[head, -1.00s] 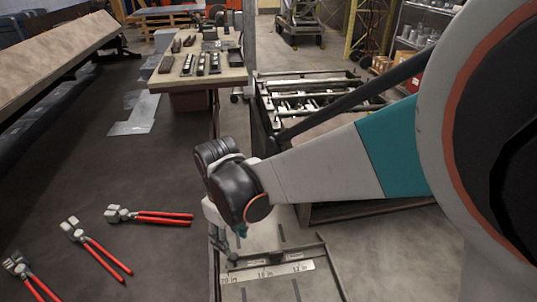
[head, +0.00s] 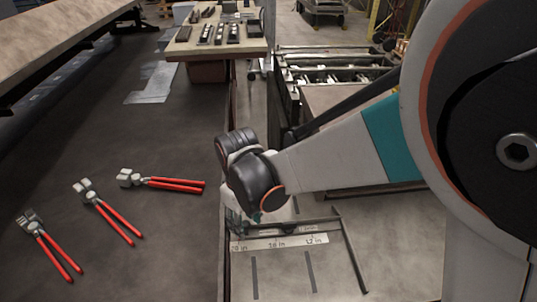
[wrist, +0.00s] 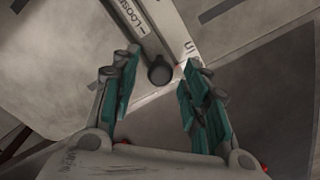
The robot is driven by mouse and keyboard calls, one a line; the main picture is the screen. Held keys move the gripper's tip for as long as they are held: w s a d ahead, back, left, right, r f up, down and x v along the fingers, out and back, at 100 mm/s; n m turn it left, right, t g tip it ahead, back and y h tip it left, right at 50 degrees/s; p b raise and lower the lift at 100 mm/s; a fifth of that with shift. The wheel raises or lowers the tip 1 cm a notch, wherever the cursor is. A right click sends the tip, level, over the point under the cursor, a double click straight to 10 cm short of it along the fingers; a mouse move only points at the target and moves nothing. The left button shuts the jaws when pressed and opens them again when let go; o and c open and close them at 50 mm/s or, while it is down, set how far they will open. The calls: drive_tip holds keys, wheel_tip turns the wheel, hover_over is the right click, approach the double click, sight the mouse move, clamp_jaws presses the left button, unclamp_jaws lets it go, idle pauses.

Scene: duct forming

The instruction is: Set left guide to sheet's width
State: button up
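My gripper (wrist: 158,88) is open in the wrist view, with its teal fingers apart. A round black knob (wrist: 160,70) lies between and just beyond the fingertips, with no clear contact. The knob sits at the end of a grey bar (wrist: 150,30) with partly legible lettering, "LOOSE". In the head view my gripper (head: 238,222) is low over the table's left edge, near the 20 in mark of a pale ruler strip (head: 280,243). A dark rail (head: 350,255) stands right of the strip. The left guide is largely hidden by my wrist. I cannot pick out the sheet with certainty.
Several red-handled tools (head: 175,185) lie on the dark surface at left. A wooden bench (head: 215,45) with metal parts stands behind. A framed machine (head: 330,75) is at the back right.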

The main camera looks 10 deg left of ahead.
sight(283, 223)
clamp_jaws()
drive_tip(key=w+d, duration=0.1)
drive_tip(key=d, duration=0.2)
drive_tip(key=w+d, duration=0.1)
drive_tip(key=d, duration=0.2)
drive_tip(key=w+d, duration=0.1)
drive_tip(key=d, duration=0.2)
drive_tip(key=shift+d, duration=0.4)
drive_tip(key=shift+o, duration=0.8)
unclamp_jaws()
